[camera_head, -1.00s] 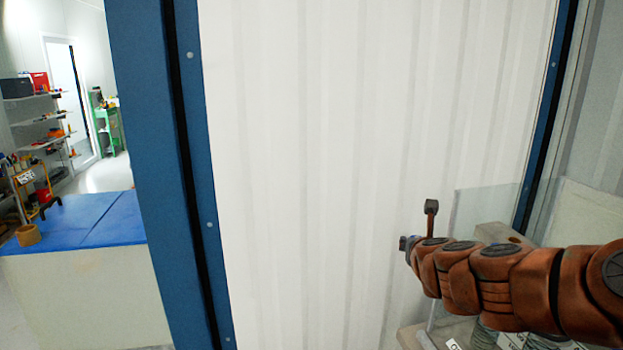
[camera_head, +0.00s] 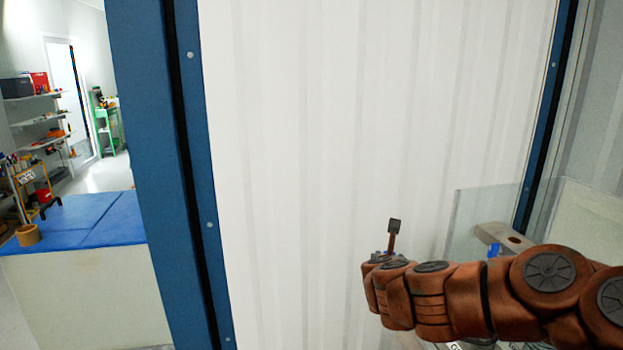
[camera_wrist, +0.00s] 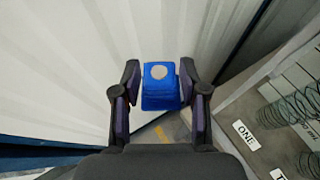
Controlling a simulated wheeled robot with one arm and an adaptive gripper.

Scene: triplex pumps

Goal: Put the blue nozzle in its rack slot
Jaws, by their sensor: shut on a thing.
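The blue nozzle (camera_wrist: 161,96) is a blue block with a pale round spot on its end. In the wrist view it sits between the two dark fingers of my gripper (camera_wrist: 160,75), which is shut on it. It is held in the air in front of the white corrugated wall, left of the rack (camera_wrist: 236,108). In the head view my arm hides most of the gripper, and only a small blue bit shows at its end. The rack slot for the nozzle cannot be made out.
The rack side carries a label "ONE" (camera_wrist: 245,135) and several coil springs (camera_wrist: 290,108). A blue-topped bench (camera_head: 85,220) is far left.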

